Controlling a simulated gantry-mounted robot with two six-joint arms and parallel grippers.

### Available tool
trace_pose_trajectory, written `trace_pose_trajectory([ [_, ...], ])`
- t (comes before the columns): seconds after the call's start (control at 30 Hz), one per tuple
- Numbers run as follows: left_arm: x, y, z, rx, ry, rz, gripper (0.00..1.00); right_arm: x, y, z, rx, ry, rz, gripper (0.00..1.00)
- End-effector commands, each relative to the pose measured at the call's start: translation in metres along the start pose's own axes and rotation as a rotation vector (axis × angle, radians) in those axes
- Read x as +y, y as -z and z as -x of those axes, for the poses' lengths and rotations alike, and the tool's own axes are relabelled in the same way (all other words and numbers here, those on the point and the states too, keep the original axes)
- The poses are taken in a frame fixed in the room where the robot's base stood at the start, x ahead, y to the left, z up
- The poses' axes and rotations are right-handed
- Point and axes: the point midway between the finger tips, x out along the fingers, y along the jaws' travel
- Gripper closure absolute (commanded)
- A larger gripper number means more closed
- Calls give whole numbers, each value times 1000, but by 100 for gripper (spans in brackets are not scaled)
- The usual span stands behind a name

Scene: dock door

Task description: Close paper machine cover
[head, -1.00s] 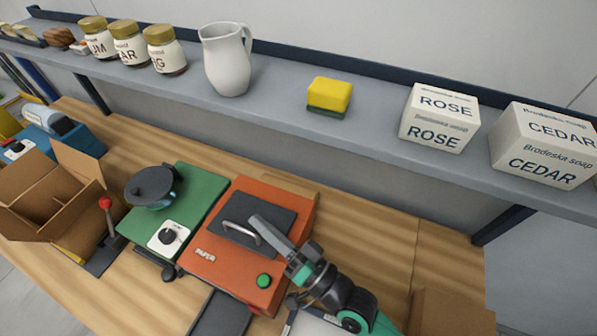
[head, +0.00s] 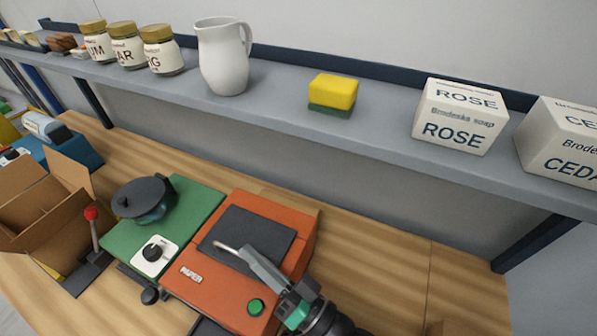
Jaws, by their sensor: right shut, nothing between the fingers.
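The orange paper machine (head: 187,292) stands on the wooden bench, with a "PAPER" label and a green button (head: 255,307) on its front part. Its dark grey cover (head: 262,230) lies on the sloping top and looks flat against it, though I cannot tell whether it is fully seated. A metal handle (head: 226,248) is on the cover, partly hidden by my right gripper (head: 248,255). The right gripper is shut, with nothing between its fingers, and its tip is over the cover by the handle. My left gripper is not in view.
A green machine (head: 190,205) with a dark pot (head: 145,198) stands left of the paper machine. A red-knobbed lever (head: 92,214) and an open cardboard box (head: 35,205) are further left. A grey shelf (head: 285,113) runs above. The bench right of the machine (head: 375,265) is clear.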

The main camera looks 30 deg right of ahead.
Motion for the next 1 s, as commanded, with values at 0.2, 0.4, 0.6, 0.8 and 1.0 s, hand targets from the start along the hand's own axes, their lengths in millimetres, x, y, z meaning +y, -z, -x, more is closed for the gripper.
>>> trace_pose_trajectory([
  [0.2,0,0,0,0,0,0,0,1,-2,0,-4,-3,0,100],
  [0.4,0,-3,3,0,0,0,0,3,-3,13,-5,-4,0,100],
  [0.6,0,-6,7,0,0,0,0,-3,4,59,-2,-4,0,100],
  [0.8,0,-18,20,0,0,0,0,-10,13,115,-1,-5,0,100],
  [1.0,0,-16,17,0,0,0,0,-19,23,140,-2,-3,0,100],
])
